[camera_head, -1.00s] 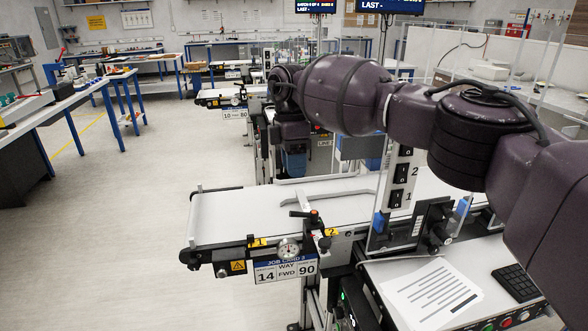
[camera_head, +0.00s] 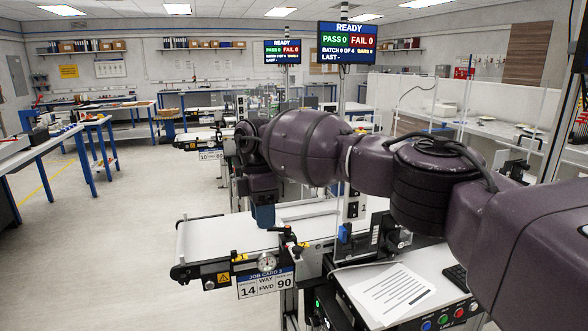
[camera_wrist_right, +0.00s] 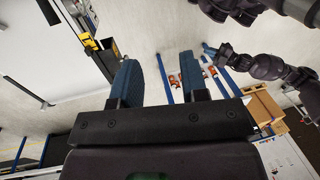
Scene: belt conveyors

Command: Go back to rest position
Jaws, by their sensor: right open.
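My right gripper (camera_head: 263,215) hangs from the dark purple arm above the far side of the near conveyor belt (camera_head: 215,240). In the wrist view, my right gripper (camera_wrist_right: 160,82) has its two blue fingers wide apart, with nothing between them. Part of a dark purple arm with a small bluish tip, apparently my left gripper (camera_wrist_right: 212,51), shows at the upper right of the wrist view. It is too small to tell whether its fingers are open or shut. My left arm does not show in the head view.
A control panel with a paper sheet (camera_head: 392,293) and coloured buttons stands at the front right. A conveyor guide, a gauge (camera_head: 267,262) and a job card (camera_head: 265,283) line the belt. Workbenches (camera_head: 40,147) stand at left. The floor (camera_head: 110,240) at left is clear.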

